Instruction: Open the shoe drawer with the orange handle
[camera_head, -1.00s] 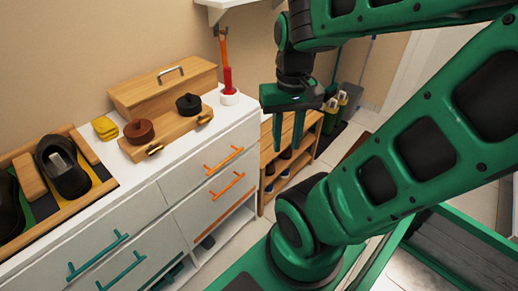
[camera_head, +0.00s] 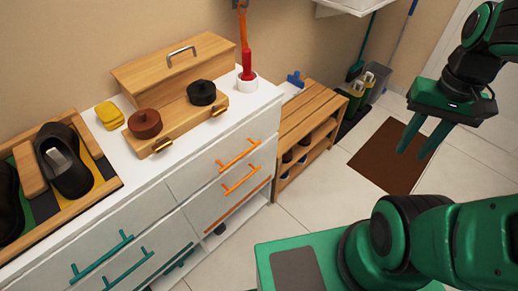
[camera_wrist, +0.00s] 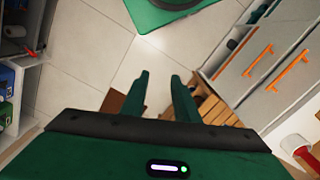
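The white cabinet (camera_head: 182,185) has two drawer fronts with orange handles at its right end. The upper orange handle (camera_head: 240,155) and the lower orange handle (camera_head: 241,181) are straight bars, and both drawers look closed. An orange strip (camera_head: 237,206) runs below them. In the wrist view the handles (camera_wrist: 257,60) (camera_wrist: 287,72) appear at upper right, apart from my fingers. My gripper (camera_head: 414,154) is open and empty, high over the floor at right, well away from the cabinet. Its two fingers also show in the wrist view (camera_wrist: 160,80).
A slatted wooden shoe bench (camera_head: 312,112) stands beyond the cabinet's right end. A brown mat (camera_head: 388,158) lies on the tiled floor. Teal handles (camera_head: 102,256) mark the left drawers. A wooden box (camera_head: 178,72) and a red-handled tool (camera_head: 246,65) stand on top. Floor before the orange drawers looks clear.

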